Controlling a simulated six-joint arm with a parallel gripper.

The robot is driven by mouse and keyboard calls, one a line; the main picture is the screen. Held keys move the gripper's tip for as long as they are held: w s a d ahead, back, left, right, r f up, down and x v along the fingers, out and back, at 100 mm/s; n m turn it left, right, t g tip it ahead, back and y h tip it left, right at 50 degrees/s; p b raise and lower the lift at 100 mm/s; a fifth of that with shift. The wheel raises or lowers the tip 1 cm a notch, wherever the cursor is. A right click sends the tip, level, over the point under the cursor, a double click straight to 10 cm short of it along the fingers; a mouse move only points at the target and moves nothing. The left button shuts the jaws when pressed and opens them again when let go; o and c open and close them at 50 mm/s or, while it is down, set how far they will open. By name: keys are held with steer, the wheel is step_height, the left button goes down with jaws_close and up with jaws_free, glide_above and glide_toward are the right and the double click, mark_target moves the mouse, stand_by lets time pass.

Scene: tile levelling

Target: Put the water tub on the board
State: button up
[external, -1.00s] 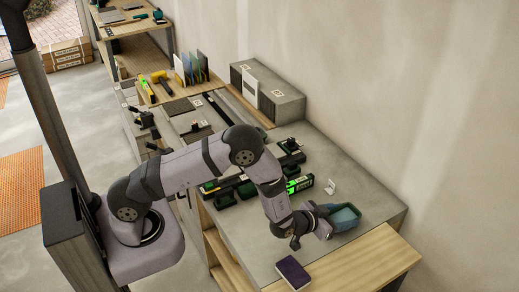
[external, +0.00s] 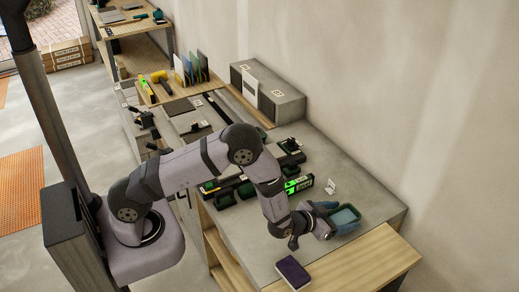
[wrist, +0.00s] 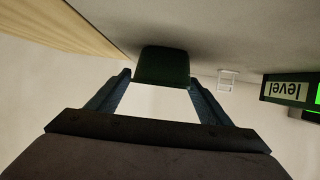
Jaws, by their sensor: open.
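The water tub (external: 345,216) is a small teal, open-topped tub near the right end of the grey worktop. In the wrist view it shows as a dark green block (wrist: 162,65) between and just beyond my fingertips. My gripper (external: 333,215) is open, with its blue fingers on either side of the tub's near end; whether they touch it I cannot tell. The pale wooden board (external: 375,263) lies at the worktop's front right edge, apart from the tub. The tub's underside is hidden.
A level with a green label (external: 299,185) and a small white card (external: 331,187) lie behind my gripper. Bare worktop (external: 365,190) lies behind the tub.

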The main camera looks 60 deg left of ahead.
steer(key=b+v, duration=0.3)
steer(key=v, duration=0.8)
steer(key=shift+s, duration=0.15)
steer(key=shift+r, duration=0.1)
steer(key=shift+s+a+f+g, duration=0.25)
steer(key=shift+a+f+g, duration=0.1)
steer(key=shift+g, duration=0.35)
steer(key=s+a+g, duration=0.1)
steer(key=s+g, duration=0.1)
steer(key=s, duration=0.1)
steer(key=s+a+g, duration=0.2)
steer(key=s, duration=0.1)
steer(key=s+a+g+h, duration=0.1)
steer(key=s+a+g, duration=0.1)
steer(key=s, duration=0.1)
steer(key=shift+s+f+g, duration=0.2)
steer(key=shift+f+g, duration=0.1)
steer(key=s+a+r+g, duration=0.1)
steer(key=s+a+g, duration=0.1)
steer(key=s, duration=0.5)
steer(key=s+a+r+g+y, duration=0.1)
steer(key=s+a+g, duration=0.2)
steer(key=s+a, duration=0.2)
steer(key=s, duration=0.3)
steer(key=shift+a+r+g, duration=0.15)
steer(key=shift+r+g, duration=0.15)
steer(key=shift+r, duration=0.1)
